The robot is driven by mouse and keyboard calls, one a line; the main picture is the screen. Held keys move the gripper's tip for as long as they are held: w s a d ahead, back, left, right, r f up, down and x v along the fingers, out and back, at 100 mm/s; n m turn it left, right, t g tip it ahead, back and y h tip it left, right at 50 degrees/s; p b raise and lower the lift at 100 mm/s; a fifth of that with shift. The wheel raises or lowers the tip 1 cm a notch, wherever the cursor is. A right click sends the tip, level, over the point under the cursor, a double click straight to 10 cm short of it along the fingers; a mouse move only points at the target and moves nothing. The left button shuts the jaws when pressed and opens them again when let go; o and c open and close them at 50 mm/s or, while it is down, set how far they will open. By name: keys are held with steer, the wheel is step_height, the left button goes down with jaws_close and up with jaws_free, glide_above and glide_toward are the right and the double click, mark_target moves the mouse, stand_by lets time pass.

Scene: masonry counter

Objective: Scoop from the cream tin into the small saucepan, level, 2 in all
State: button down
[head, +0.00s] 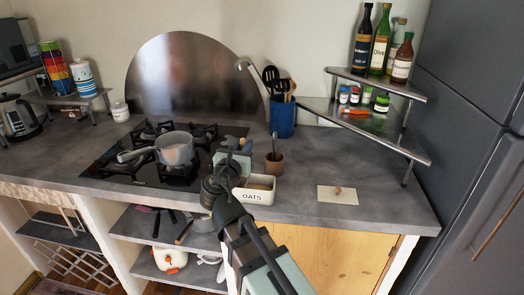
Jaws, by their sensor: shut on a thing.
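The cream tin (257,196), marked OATS, stands open near the front edge of the counter, just right of my wrist. Its contents look pale tan. The small saucepan (174,150) is grey metal and sits on the hob, its handle pointing left. My gripper (237,142) is beyond the tin, between it and the hob's right edge, above the counter. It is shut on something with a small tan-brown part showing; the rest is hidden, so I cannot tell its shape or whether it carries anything. The saucepan's inside is too small to read.
A brown cup (274,163) with a dark-handled utensil stands behind the tin. A blue utensil crock (282,119) stands behind. A metal corner shelf (408,149) holds jars and bottles. The right counter is mostly clear.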

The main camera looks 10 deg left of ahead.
steer(key=w+a+r, duration=0.3)
steer(key=w+a, duration=0.2)
steer(key=a, duration=0.5)
steer(key=w+a+r, duration=0.3)
steer(key=w+a, duration=0.1)
steer(key=a, duration=0.5)
steer(key=w+a+r, duration=0.3)
steer(key=w+a, duration=0.2)
steer(key=a, duration=0.5)
steer(key=s+d+f+m+h, duration=0.1)
steer(key=s+d+f+m, duration=0.1)
steer(key=d+f+m, duration=0.6)
steer(key=shift+d+f+m+h, duration=0.35)
steer(key=shift+f+m, duration=1.65)
steer(key=shift+m, duration=2.2)
